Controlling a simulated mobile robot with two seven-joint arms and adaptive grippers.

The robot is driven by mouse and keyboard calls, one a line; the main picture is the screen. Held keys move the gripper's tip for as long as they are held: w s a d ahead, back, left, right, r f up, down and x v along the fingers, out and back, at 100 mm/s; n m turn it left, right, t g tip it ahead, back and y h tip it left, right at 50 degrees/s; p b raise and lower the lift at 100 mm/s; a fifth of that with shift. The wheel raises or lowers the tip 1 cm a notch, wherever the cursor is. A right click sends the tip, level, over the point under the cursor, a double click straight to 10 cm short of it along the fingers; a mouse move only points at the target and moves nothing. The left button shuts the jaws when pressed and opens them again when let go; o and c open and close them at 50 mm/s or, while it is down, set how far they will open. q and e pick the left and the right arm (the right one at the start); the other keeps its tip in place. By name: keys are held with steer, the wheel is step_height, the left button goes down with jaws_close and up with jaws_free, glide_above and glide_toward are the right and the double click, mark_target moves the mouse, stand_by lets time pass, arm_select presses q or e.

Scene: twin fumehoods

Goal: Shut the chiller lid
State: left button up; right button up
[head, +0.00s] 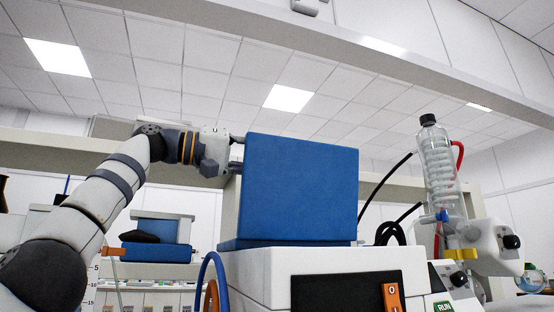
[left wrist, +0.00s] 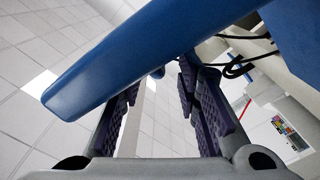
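The chiller (head: 262,265) is a white box with a dark front panel, at the lower middle of the head view. Its blue lid (head: 300,190) stands raised above the body, its broad blue face towards me. My left gripper (head: 238,155) is at the lid's upper left edge, with its fingertips partly hidden there. In the left wrist view the blue lid (left wrist: 100,75) crosses close in front of the fingers. The purple-padded fingers of the left gripper (left wrist: 158,95) are spread, with a gap between them. I cannot tell whether they touch the lid. My right gripper is not in view.
A glass condenser with a black cap (head: 440,170) and red tubing stands right of the chiller. Black hoses (head: 390,232) loop between them. A blue hose (head: 214,270) rises at the chiller's left. A second blue-and-white device (head: 158,252) stands further back on the left.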

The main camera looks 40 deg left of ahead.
arm_select(q)
steer(key=shift+x, duration=1.05)
steer(key=shift+s, duration=0.1)
jaws_close()
steer(key=shift+d, duration=0.1)
